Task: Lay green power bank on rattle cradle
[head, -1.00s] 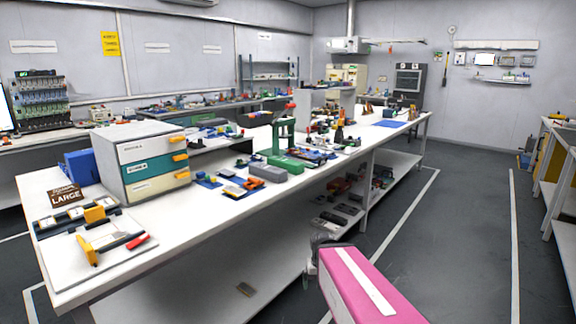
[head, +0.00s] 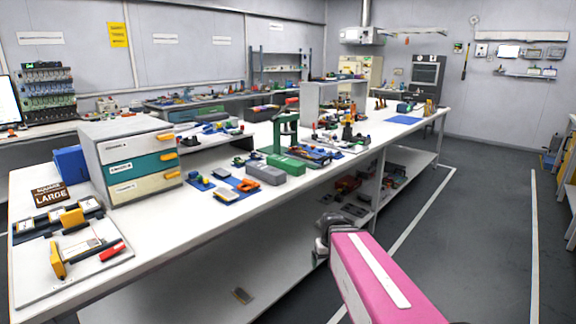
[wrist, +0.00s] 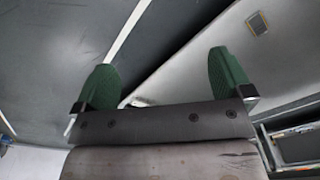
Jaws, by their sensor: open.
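My gripper (wrist: 165,80) is open, with two green fingertips wide apart and nothing between them in the wrist view. In the head view, the dark wrist end of my pink arm is beside the long white bench (head: 215,228), below its top. I cannot make out the green power bank for certain among the small items on the bench. I cannot tell which item is the rattle cradle. A green press (head: 285,135) with a green base stands mid-bench, with a grey box (head: 266,174) in front of it.
A drawer cabinet (head: 112,148) stands on the bench at left, near a LARGE sign (head: 50,194) and a white board (head: 45,285) with tools. Blue mats (head: 228,195) hold small items. A lower shelf (head: 205,285) runs under the bench. Floor at right (head: 480,250) is clear.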

